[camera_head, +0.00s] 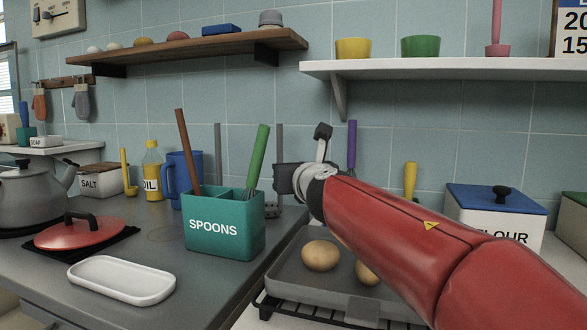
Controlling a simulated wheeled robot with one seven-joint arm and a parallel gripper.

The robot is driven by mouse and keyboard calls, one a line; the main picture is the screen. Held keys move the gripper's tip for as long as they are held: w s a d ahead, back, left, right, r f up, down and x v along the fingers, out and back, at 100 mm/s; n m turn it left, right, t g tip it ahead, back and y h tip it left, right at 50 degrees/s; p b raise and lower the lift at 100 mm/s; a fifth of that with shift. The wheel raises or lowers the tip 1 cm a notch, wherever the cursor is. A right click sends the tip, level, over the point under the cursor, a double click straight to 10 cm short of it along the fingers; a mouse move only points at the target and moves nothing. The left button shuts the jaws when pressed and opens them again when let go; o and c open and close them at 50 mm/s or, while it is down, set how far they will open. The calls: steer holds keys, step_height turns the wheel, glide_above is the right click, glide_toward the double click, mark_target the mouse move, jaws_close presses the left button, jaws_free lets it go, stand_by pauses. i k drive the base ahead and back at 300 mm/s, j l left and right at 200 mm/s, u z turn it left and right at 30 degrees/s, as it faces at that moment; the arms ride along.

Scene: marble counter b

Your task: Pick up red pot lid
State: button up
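The red pot lid (62,237) lies flat at the left of the grey counter, its dark arched handle upward. It rests on a black square mat (122,240). My gripper (288,178) is at the end of my red arm, in the middle of the view, behind and right of the teal spoons box. It is well to the right of the lid, above counter height and apart from it. Its fingers are not clearly seen, so I cannot tell whether it is open or shut.
A white oblong dish (122,280) stands right in front of the lid. A grey kettle (32,200) is behind it at left. The teal spoons box (225,230) with tall utensils stands between lid and gripper. A baking tray (290,272) with round brown items is below my arm.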

mark_target(88, 229)
steer(key=k, duration=1)
